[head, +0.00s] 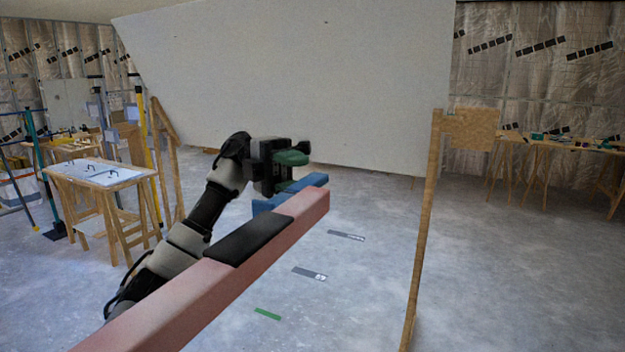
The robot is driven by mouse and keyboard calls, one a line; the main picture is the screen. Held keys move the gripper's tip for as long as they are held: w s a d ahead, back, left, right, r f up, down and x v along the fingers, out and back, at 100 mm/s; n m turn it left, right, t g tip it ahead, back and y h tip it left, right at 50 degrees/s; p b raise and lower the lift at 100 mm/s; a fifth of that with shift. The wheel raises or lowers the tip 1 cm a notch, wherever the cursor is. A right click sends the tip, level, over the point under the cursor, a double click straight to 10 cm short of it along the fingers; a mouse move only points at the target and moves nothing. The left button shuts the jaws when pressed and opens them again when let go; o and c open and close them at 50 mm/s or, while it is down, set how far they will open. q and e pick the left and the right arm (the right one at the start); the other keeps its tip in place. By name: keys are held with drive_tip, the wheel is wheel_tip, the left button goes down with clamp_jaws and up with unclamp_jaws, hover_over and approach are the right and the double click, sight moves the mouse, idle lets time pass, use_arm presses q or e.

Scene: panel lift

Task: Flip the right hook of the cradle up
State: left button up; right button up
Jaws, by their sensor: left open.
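A pink beam (160,308) with a black pad (250,239) on top runs from the bottom left up to the middle of the head view; it looks like part of the cradle. A blue piece (268,204) sticks out behind the beam near its far end. It may be the hook, but I cannot tell for sure. My left gripper (291,172) is open and empty, with green fingertips one above the other. Its lower fingertip is just above or behind the blue piece; I cannot tell whether they touch. My right gripper is not in view.
A large white panel (290,80) stands behind, with wooden posts (425,230) near its sides. A worktable (98,175) with small tools is at the left. Another table (560,144) is at the far right. The concrete floor (340,300) in front is mostly clear.

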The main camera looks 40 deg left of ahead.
sight(313, 177)
use_arm(q)
drive_tip(key=shift+s+d+p, duration=0.15)
drive_tip(key=shift+d+p, duration=0.15)
drive_tip(key=shift+d, duration=1.85)
drive_tip(key=shift+c, duration=0.3)
clamp_jaws()
